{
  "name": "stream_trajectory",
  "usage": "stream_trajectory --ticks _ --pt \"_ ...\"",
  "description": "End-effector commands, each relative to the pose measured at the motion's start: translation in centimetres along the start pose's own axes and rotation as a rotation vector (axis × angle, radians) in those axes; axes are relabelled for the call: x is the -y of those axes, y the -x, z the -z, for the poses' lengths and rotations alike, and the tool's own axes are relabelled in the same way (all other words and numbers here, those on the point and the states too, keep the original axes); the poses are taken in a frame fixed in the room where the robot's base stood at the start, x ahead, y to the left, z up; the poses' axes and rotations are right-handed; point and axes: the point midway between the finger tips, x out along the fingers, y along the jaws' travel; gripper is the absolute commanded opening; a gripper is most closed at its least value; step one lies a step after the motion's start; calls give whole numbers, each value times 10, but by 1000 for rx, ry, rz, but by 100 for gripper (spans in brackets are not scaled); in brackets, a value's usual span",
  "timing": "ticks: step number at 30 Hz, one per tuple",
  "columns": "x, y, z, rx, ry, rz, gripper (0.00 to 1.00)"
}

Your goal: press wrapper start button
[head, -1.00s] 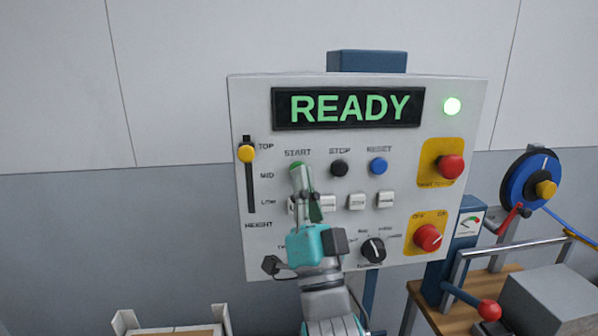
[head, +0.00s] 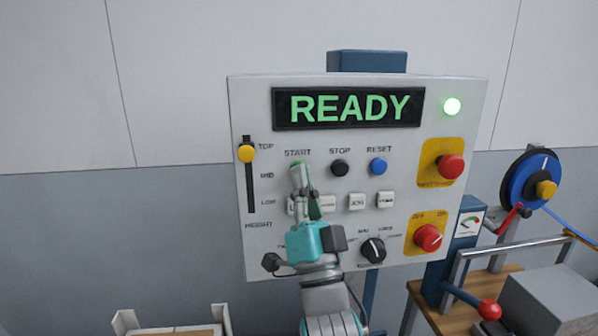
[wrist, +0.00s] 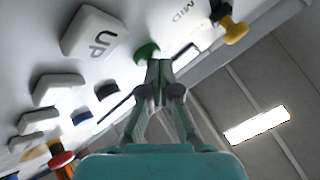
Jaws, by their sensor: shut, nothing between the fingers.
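The control panel (head: 315,230) fills the middle of the head view, and its display (head: 348,106) reads READY in green. The green start button (head: 296,164) is under the START label, mostly hidden behind my fingertips. My gripper (head: 299,170) is shut and empty, with its tips at the button. In the wrist view the green button (wrist: 147,50) shows just beyond the tips of my gripper (wrist: 158,66). I cannot tell whether the tips touch it.
Right of START are a black stop button (head: 339,168) and a blue reset button (head: 377,166). White keys (head: 357,201) sit below. A red mushroom button (head: 450,167) and red switch (head: 428,237) are at the right. A yellow height slider (head: 246,153) is at the left.

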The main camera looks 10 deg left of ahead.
Motion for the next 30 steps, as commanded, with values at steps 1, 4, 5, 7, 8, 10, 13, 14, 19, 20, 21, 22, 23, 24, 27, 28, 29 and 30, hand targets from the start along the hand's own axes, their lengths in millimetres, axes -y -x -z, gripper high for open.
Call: stream_trajectory --ticks 1,4,5,7,8,10,13,14,19,20,21,22,23,24,27,28,29,30 --pt "-1 0 -1 1 0 -1 0" --pt "-1 -1 -1 1 0 -1 0" --pt "-1 -1 -2 1 0 -1 0" --pt "-2 -2 -2 1 0 -1 0" --pt "-2 -2 -2 1 0 -1 0" --pt "-2 -2 -2 1 0 -1 0" --pt "-2 -2 -2 1 0 -1 0" --pt "-2 -2 -2 1 0 -1 0" --pt "0 0 0 1 0 0 0" --pt "0 1 0 0 0 0 0" --pt "1 2 1 0 0 0 0" --pt "2 3 2 0 0 0 0" --pt "3 4 3 0 0 0 0" --pt "4 5 4 0 0 0 0" --pt "6 9 6 1 0 0 0" --pt "7 10 7 1 0 -1 0" --pt "7 10 7 1 0 -1 0" --pt "8 11 8 1 0 -1 0"
